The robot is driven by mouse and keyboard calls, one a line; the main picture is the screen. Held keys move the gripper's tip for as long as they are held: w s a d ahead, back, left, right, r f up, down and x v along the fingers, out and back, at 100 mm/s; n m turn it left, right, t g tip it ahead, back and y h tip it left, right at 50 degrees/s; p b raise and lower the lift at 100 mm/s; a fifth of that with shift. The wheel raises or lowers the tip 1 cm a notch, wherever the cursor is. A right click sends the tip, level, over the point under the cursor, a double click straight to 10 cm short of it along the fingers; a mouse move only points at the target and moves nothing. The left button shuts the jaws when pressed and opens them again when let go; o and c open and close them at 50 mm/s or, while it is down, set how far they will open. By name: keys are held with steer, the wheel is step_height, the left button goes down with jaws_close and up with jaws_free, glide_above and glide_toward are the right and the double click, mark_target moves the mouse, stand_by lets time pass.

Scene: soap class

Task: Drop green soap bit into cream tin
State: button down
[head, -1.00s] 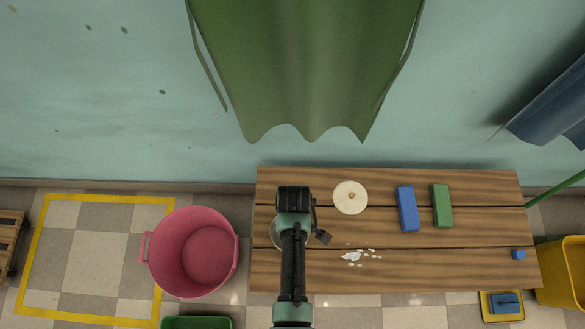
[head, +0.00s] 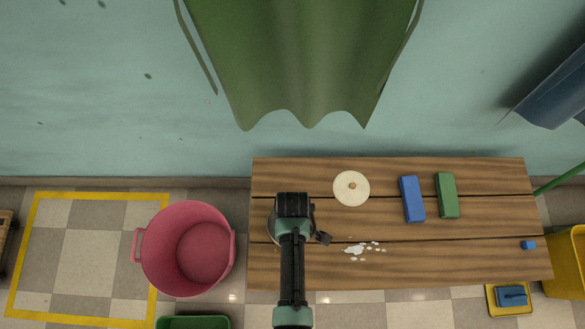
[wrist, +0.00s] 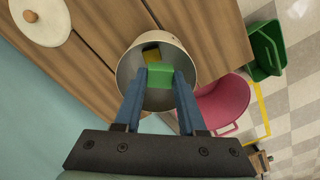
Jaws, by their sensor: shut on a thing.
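The green soap bit (wrist: 158,77) is held between the blue fingers of my gripper (wrist: 158,82) in the wrist view. My gripper is shut on it, over the open mouth of the cream tin (wrist: 186,58). A yellow piece (wrist: 151,51) shows inside the tin, beyond the green bit. In the head view my gripper and arm hide most of the tin, and only a sliver of its rim (head: 271,228) shows at their left. I cannot tell how far below the rim the green bit is.
A cream lid (head: 351,188), a blue block (head: 412,199), a green block (head: 447,195), white flakes (head: 354,249) and a small blue bit (head: 528,245) lie on the wooden table (head: 480,262). A pink tub (head: 187,250) stands on the floor to the left.

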steer(key=shift+c, duration=2)
jaws_free()
steer(key=shift+r, duration=0.1)
step_height(320, 180, up, 13)
steer(key=p, duration=0.3)
